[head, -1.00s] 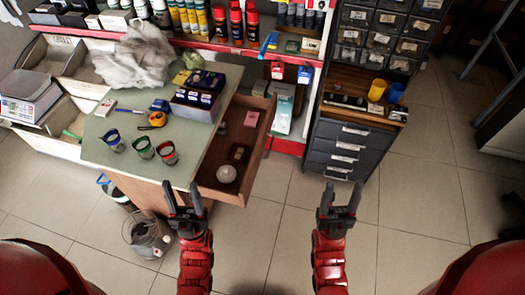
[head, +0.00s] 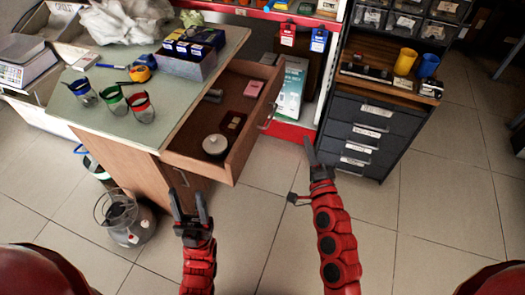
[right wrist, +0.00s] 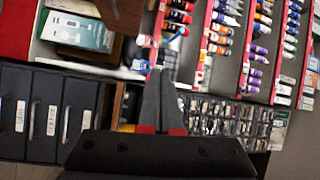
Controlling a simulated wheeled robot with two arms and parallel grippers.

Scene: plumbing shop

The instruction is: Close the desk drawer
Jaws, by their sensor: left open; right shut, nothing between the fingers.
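The desk drawer (head: 243,152) is pulled out of the right side of the desk (head: 150,178). A round white-lidded item (head: 215,145), a pink box (head: 253,88) and a few small things lie in it. Its handle (head: 268,116) is on the front panel facing right. My left gripper (head: 190,207) is open and empty, in front of the desk below the drawer's near corner. My right gripper (head: 312,155) is shut and empty, to the right of the drawer front and apart from it. In the right wrist view its closed fingers (right wrist: 160,98) show.
A dark drawer cabinet (head: 365,130) with yellow and blue cups on top stands right of the desk drawer. Cups (head: 112,98), a tape measure and boxes sit on the desktop. A clear bin (head: 125,215) stands on the floor left. The tiled floor between is free.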

